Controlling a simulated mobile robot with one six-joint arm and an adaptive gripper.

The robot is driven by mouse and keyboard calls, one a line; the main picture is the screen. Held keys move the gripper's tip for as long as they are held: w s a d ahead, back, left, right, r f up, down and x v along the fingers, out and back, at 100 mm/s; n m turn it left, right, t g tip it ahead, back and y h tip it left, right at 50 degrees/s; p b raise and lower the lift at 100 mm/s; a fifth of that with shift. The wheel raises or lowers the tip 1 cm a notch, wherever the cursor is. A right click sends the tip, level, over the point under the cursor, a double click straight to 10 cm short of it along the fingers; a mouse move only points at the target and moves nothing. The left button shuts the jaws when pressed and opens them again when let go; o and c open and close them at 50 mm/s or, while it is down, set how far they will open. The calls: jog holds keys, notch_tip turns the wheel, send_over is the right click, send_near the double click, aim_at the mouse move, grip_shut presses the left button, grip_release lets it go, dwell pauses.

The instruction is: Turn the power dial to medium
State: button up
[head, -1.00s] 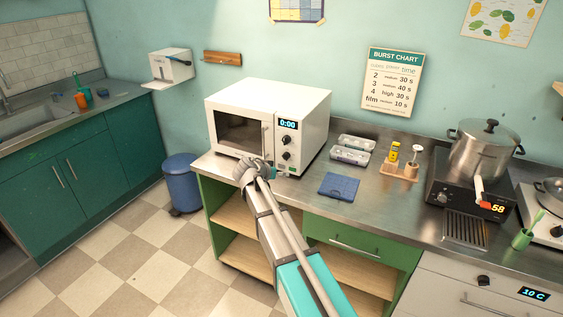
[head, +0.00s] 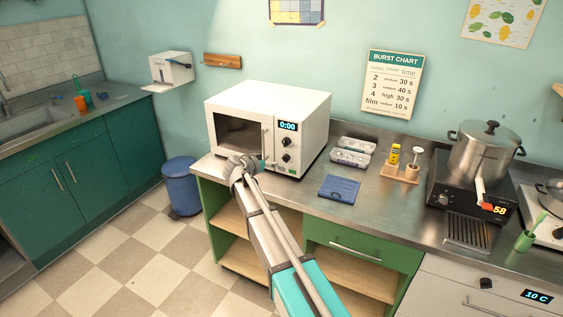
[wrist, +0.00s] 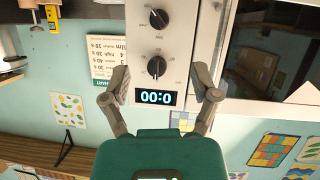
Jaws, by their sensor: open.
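The white microwave (head: 248,99) stands on the counter with its door shut. The wrist view shows the panel upside down, with the upper dial (wrist: 155,66) beside the display and the lower dial (wrist: 158,18) farther up. The dial labels are too small to read, so I cannot tell which is power. My gripper (wrist: 160,72) is open and empty, its fingers spread either side of the panel. In the head view my gripper (head: 252,163) is before the microwave's lower front.
A blue cloth-like item (head: 340,188), egg cartons (head: 350,158) and a wooden holder (head: 401,173) are right of the microwave. A steel pot (head: 484,155) stands farther right. A burst chart (head: 394,82) hangs behind. A blue bin (head: 181,188) stands on the floor.

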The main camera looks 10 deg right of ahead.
aim_at(283, 159)
jog(key=b+x, duration=0.4)
jog(key=x, duration=0.8)
jog(key=shift+w+d+f, duration=0.1)
jog(key=shift+w+f, duration=0.05)
jog(key=shift+f, duration=0.05)
